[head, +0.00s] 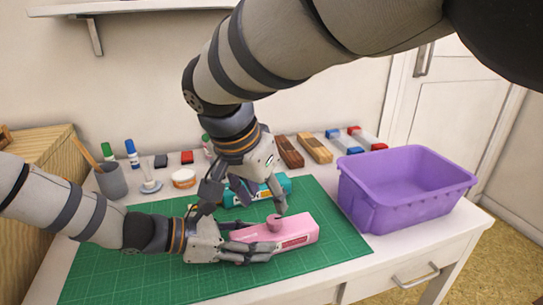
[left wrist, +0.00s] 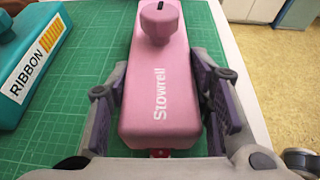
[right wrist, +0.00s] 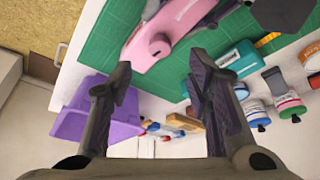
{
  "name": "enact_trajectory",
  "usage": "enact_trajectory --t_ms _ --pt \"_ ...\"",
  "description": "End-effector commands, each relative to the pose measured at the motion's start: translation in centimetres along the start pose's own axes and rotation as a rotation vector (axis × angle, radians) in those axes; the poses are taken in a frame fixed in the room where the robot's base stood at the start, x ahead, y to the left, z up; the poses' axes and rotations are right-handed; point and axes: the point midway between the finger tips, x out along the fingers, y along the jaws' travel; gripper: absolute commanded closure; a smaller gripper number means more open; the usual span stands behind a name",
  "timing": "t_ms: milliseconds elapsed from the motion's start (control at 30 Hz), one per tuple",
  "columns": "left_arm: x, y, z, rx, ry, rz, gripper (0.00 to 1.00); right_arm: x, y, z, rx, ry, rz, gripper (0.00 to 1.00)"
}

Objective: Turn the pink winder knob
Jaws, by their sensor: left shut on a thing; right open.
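The pink case (head: 300,230), lettered "Stowrell", lies on the green cutting mat (head: 140,270). Its round pink winder knob (head: 274,222) stands on top near the far end and also shows in the left wrist view (left wrist: 158,22). My left gripper (head: 250,247) is shut on the pink case, one finger along each long side; it also shows in the left wrist view (left wrist: 162,100). My right gripper (head: 243,200) is open and above the case, pointing down; in the right wrist view the knob (right wrist: 159,46) shows beyond its two separated fingers, apart from them.
A teal ribbon case (head: 270,188) lies behind the pink one. A purple bin (head: 405,190) stands at the right. Glue bottles, a grey cup (head: 111,181) and wooden blocks (head: 314,148) line the back. The mat's front left is clear.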

Motion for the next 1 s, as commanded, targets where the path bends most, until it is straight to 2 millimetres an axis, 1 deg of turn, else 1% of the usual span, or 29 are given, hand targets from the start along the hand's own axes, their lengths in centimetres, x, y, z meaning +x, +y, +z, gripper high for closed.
enact_trajectory --t_ms 133,233,267,367,400,467,500,600,700,800,867,933,1000 --pt "0.0 0.0 0.0 0.0 0.001 0.0 0.85 0.0 0.1 -0.2 -0.022 -0.008 -0.004 0.54" --pt "0.0 0.0 0.0 0.0 0.001 0.0 0.85 -0.1 0.7 -0.8 -0.146 -0.047 -0.031 0.54" --pt "0.0 0.0 0.0 0.0 0.001 0.0 0.85 -0.1 1.0 -1.1 -0.208 -0.066 -0.049 0.54" --pt "0.0 0.0 0.0 0.0 0.001 0.0 0.85 -0.5 2.0 -2.1 -0.471 -0.124 -0.137 0.54" --pt "0.0 0.0 0.0 0.0 0.001 0.0 0.85 -0.6 2.5 -2.5 -0.585 -0.14 -0.182 0.54" --pt "0.0 0.0 0.0 0.0 0.001 0.0 0.85 -0.9 3.1 -3.0 -0.752 -0.15 -0.256 0.54" --pt "0.0 0.0 0.0 0.0 0.001 0.0 0.85 -1.1 3.5 -3.4 -0.859 -0.147 -0.307 0.54" --pt "0.0 0.0 -0.1 0.0 0.001 0.0 0.85 -1.6 4.3 -4.1 -1.097 -0.118 -0.428 0.54" --pt "0.0 0.0 -0.1 0.0 0.001 0.0 0.85 -2.0 4.9 -4.6 -1.276 -0.068 -0.522 0.54" --pt "0.0 0.0 -0.1 0.0 0.001 0.0 0.85 -2.3 5.2 -4.9 -1.391 -0.025 -0.578 0.54" --pt "0.0 0.0 -0.1 0.0 0.001 0.0 0.85 -2.4 5.3 -5.0 -1.429 -0.008 -0.596 0.54" --pt "0.0 0.0 -0.1 0.0 0.001 0.0 0.85 -2.0 5.2 -4.8 -1.451 0.0 -0.606 0.54" --pt "0.0 0.0 -0.1 0.0 0.001 0.0 0.85 -1.1 4.8 -4.4 -1.457 0.0 -0.607 0.54"
